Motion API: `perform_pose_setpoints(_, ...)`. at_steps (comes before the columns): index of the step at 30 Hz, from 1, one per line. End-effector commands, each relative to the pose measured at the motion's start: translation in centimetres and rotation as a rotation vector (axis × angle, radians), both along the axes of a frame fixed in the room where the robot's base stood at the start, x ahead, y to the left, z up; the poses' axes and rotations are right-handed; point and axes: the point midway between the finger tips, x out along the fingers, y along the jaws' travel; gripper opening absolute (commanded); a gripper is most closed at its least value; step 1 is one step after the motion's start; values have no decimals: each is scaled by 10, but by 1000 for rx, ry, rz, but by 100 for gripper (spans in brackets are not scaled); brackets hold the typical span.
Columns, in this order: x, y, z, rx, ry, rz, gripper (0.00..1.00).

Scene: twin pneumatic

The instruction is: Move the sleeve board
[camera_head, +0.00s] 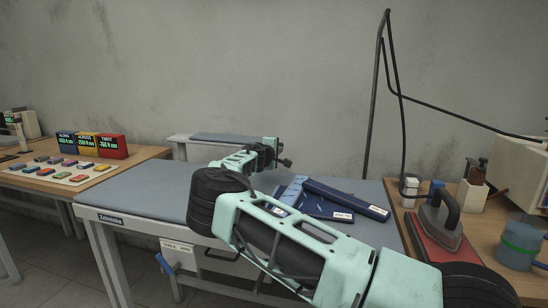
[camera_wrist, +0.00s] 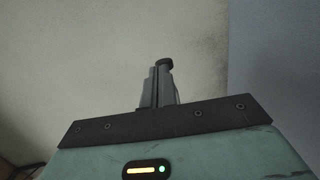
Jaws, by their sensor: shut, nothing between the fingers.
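A narrow padded board with a grey-blue top, which looks like the sleeve board (camera_head: 240,137), stands behind the main ironing table, on a pale support, in the head view. My gripper (camera_head: 284,161) is in front of its right end, above the table; I cannot tell the exact gap. The arm hides part of the board's right side. In the wrist view, my gripper's fingers (camera_wrist: 162,68) are together and empty. A blue-grey surface fills the right of that view; I cannot tell whether it is the board or the table top.
The ironing table (camera_head: 140,193) has a bare left part. Dark blue folded pieces (camera_head: 345,198) lie on its right. An iron (camera_head: 440,215) rests on a red pad at right, below a cable pole (camera_head: 374,100). Coloured display boxes (camera_head: 90,145) stand on the left table.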

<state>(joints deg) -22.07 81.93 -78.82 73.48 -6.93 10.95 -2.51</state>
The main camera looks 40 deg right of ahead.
Motion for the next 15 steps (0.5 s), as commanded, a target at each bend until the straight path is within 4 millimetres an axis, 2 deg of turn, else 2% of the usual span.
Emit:
perform_pose_setpoints(9,-32,38,7,0,-3,3,0)
perform_pose_setpoints(15,-49,55,12,1,-1,3,0)
